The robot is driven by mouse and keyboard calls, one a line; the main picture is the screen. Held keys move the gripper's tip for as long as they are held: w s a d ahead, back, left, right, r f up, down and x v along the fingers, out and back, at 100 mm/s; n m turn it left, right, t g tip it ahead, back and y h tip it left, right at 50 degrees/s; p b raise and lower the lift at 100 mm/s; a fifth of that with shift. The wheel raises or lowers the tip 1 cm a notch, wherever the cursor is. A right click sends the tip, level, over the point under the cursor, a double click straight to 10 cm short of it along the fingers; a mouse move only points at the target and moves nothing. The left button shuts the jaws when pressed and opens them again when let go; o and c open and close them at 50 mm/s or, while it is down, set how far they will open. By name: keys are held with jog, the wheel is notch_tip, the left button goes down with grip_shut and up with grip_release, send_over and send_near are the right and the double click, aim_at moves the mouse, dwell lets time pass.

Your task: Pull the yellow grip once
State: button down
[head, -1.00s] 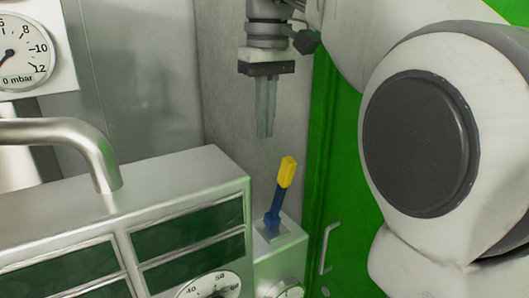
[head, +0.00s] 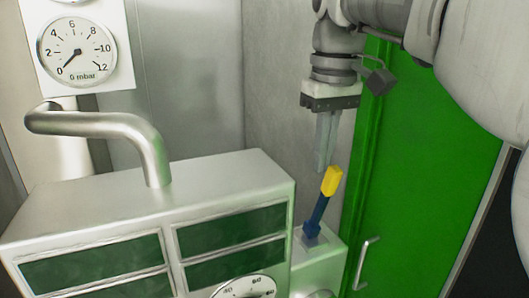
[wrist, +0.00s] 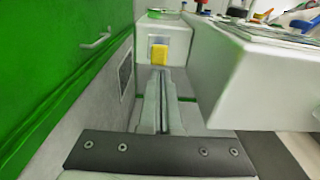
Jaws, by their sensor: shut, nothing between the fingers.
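The yellow grip (head: 332,181) tops a blue lever (head: 317,215) that rises from a small pale box and leans to the right. In the wrist view the yellow grip (wrist: 159,54) lies just beyond my fingertips. My gripper (head: 322,170) points down, its fingers closed together with nothing between them. Its tips are just above and slightly left of the yellow grip in the head view. I cannot tell whether they touch it. In the wrist view my gripper (wrist: 161,72) hides what is directly below its fingers.
A metal cabinet with dark green panels (head: 235,228) and a bent steel pipe (head: 110,122) stands left of the lever. A round gauge (head: 77,52) reads near 0 mbar. A green door (head: 420,170) with a handle (head: 364,262) is at right. A grey wall is close behind.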

aim_at(336, 171)
jog(key=shift+s+d+f+t+b, duration=0.15)
jog(key=shift+s+t+b, duration=0.45)
jog(key=shift+b, duration=0.4)
jog(key=shift+y, duration=0.3)
jog(key=shift+s+d+f+t+b, duration=0.2)
jog(key=shift+s+t+b, duration=0.2)
jog(key=shift+t+b, duration=0.45)
jog(key=b, duration=0.1)
jog(key=s+b, duration=0.1)
jog(key=b, duration=0.1)
jog(key=shift+s+d+f, duration=0.15)
jog(key=shift+f, duration=0.2)
jog(key=s+d+f+t+y+b, duration=0.3)
jog(key=s+f+t+b, duration=0.4)
jog(key=b, duration=1.5)
jog(key=shift+s+f+t, duration=0.35)
jog(key=shift+s+t, duration=0.1)
jog(key=shift+s, duration=0.5)
